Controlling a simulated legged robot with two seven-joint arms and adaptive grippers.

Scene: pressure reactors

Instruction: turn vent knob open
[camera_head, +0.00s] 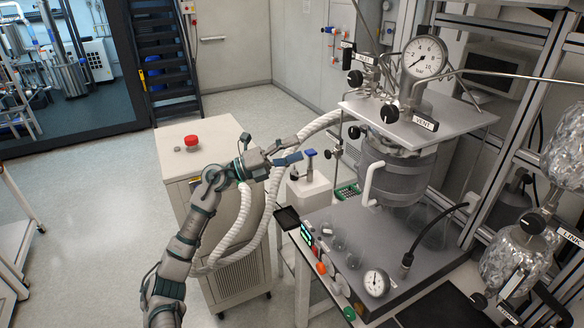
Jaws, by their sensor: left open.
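A label reading VENT (425,123) sits on the reactor's top plate, beside a round black knob (389,113) at the foot of the pressure gauge. My left gripper (298,148) is open, with its fingers apart and nothing seen between them. It is left of the reactor and well apart from the knob, in front of the white hoses. My right gripper is not in view.
Another black knob (355,78) is behind the top plate's left corner. A cabinet with a red button (191,141) and a blue-topped white container (309,190) are nearby.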

